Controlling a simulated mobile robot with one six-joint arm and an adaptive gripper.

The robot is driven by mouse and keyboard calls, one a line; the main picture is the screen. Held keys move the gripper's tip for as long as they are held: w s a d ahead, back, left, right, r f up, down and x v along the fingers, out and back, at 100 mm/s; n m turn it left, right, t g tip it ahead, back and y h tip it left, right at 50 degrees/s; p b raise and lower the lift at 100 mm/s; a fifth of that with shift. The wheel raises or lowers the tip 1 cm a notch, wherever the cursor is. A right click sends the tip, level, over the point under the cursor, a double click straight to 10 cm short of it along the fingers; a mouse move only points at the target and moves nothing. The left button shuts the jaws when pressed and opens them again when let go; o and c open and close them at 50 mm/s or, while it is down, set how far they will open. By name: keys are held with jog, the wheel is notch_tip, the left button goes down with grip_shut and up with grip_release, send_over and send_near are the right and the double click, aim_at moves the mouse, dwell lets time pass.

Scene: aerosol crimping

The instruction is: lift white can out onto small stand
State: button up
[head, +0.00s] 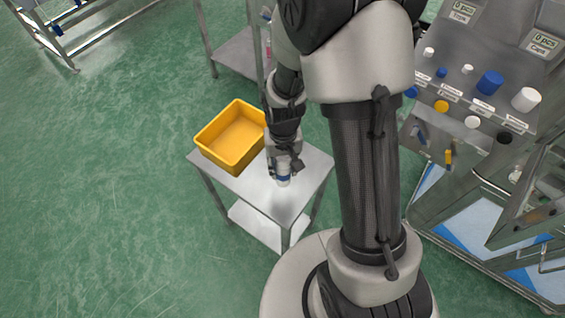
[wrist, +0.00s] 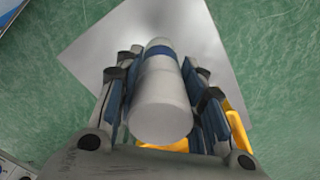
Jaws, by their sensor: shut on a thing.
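The white can (wrist: 160,100) is between the fingers of my gripper (wrist: 163,95) in the wrist view. The can has a blue band near its far end. My gripper is shut on it, with a finger on each side. In the head view the can (head: 283,178) shows below my gripper (head: 284,168), over the small metal stand (head: 284,208). The stand's bare top also fills the back of the wrist view (wrist: 105,50). I cannot tell whether the can's bottom touches the stand.
A yellow bin (head: 217,158) sits on the stand's left part, beside my gripper. A grey shelf (head: 237,52) stands behind. At the right is a metal machine with a sloped panel (head: 450,85) of coloured caps. Green floor is clear at the left.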

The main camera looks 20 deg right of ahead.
aim_at(283, 176)
jog(key=shift+f+b, duration=2)
jog(key=shift+f, duration=0.75)
jog(key=shift+f+b, duration=0.4)
jog(key=shift+f, duration=0.05)
jog(key=o, duration=1.2)
notch_tip(283, 176, up, 12)
jog(key=shift+r, duration=0.1)
jog(key=s+r+t, duration=0.1)
jog(key=s+r, duration=0.4)
jog(key=s+r+n+t, duration=0.1)
jog(key=s+r+t, duration=0.1)
jog(key=s+r, duration=0.3)
jog(key=s+r+t, duration=0.1)
jog(key=s+r, duration=0.4)
jog(key=r, duration=0.1)
jog(key=shift+r+n+t, duration=0.2)
jog(key=shift+n+t, duration=0.1)
jog(key=shift+n, duration=0.1)
